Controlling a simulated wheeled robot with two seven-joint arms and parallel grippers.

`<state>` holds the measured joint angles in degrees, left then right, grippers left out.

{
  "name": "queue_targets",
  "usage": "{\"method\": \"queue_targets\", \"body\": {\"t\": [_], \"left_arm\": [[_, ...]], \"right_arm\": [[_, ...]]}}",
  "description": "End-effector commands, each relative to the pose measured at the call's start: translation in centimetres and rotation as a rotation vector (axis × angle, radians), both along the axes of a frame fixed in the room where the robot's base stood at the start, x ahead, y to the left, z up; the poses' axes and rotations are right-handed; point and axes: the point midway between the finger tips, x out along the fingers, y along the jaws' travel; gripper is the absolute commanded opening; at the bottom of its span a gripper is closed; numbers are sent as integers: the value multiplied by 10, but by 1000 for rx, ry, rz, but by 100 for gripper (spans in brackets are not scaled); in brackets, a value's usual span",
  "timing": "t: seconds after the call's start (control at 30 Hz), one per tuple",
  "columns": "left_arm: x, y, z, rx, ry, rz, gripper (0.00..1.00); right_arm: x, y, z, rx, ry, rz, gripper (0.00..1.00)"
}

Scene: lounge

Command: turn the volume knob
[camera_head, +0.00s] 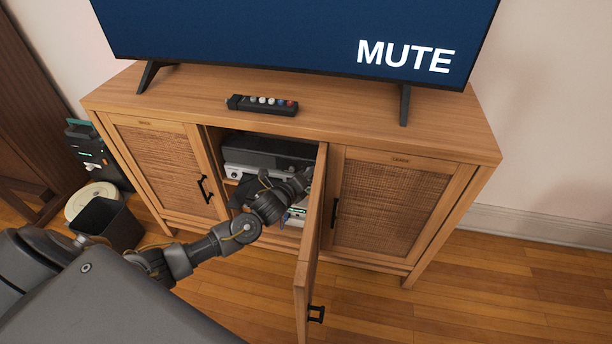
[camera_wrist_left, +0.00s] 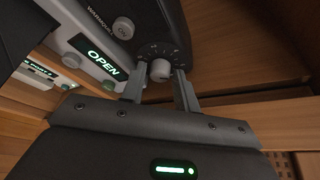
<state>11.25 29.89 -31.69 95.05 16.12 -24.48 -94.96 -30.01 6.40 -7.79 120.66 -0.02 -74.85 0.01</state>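The volume knob (camera_wrist_left: 160,70) is a small light-grey cylinder with dial marks around it, on the front of a dark audio unit (camera_wrist_left: 150,25) in the left wrist view. My left gripper (camera_wrist_left: 161,72) is open, with one finger on each side of the knob; a narrow gap seems to show on both sides. In the head view my left arm reaches into the open middle bay of the cabinet, where a black unit (camera_head: 268,150) shows; the fingertips and knob are hidden there. My right gripper is not in view.
The open cabinet door (camera_head: 312,235) stands close to the right of my left wrist. A display reading OPEN (camera_wrist_left: 98,55) and another knob (camera_wrist_left: 123,27) are near the fingers. The TV (camera_head: 290,35) shows MUTE; a remote (camera_head: 262,105) lies on the cabinet top (camera_head: 350,118).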

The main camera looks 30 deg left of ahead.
Motion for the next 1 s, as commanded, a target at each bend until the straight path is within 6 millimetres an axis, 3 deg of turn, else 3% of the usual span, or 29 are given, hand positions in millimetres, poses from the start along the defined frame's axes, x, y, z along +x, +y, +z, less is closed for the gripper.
{"method": "queue_targets", "body": {"t": [0.1, 0.47, 1.0], "left_arm": [[0, 0, 0, 0, 0, 0, 45], [-7, 1, 1, 0, 2, 0, 45], [-95, 6, 23, 0, 1, 0, 45]], "right_arm": [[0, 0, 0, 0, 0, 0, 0], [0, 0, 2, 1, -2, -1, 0], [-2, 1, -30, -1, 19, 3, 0]]}}
